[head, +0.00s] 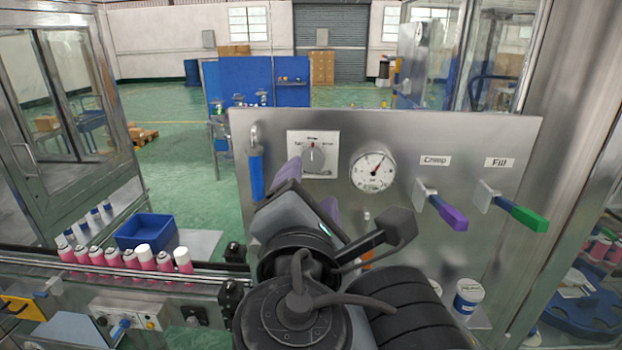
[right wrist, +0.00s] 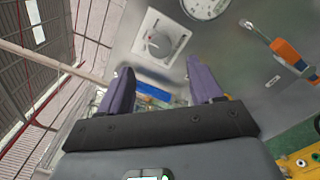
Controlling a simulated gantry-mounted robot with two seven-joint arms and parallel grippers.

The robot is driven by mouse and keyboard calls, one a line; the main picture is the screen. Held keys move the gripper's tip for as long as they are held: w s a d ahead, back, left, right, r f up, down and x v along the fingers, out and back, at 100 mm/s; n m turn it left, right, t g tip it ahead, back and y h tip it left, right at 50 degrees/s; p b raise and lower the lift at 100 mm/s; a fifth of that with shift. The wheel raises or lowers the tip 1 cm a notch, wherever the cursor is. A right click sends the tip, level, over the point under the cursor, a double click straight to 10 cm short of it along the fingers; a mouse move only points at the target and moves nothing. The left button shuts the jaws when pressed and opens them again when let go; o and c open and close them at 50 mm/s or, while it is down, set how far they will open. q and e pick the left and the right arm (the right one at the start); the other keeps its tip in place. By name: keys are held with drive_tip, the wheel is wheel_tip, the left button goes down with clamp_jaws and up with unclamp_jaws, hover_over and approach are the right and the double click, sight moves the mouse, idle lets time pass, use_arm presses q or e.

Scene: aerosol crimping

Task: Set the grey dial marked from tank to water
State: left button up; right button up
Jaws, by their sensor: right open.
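The grey dial (head: 317,159) sits on a square white plate high on the steel panel. Its pointer looks roughly upright in the head view, and its markings are too small to read. In the right wrist view the dial (right wrist: 158,44) shows above and beyond the fingertips. My right gripper (head: 312,190) is in front of the panel, just below the dial. Its two purple fingers are spread and empty in the right wrist view (right wrist: 160,70), apart from the dial. My left gripper is in neither view.
A round gauge (head: 373,171) is right of the dial. Purple Crimp (head: 446,212) and green Fill (head: 520,214) levers stick out further right. A blue-handled item (head: 256,175) hangs at left. Pink cans (head: 125,258) line the conveyor. An orange-handled part (right wrist: 287,51) is right in the wrist view.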

drive_tip(key=shift+s, duration=1.05)
drive_tip(key=shift+f, duration=0.1)
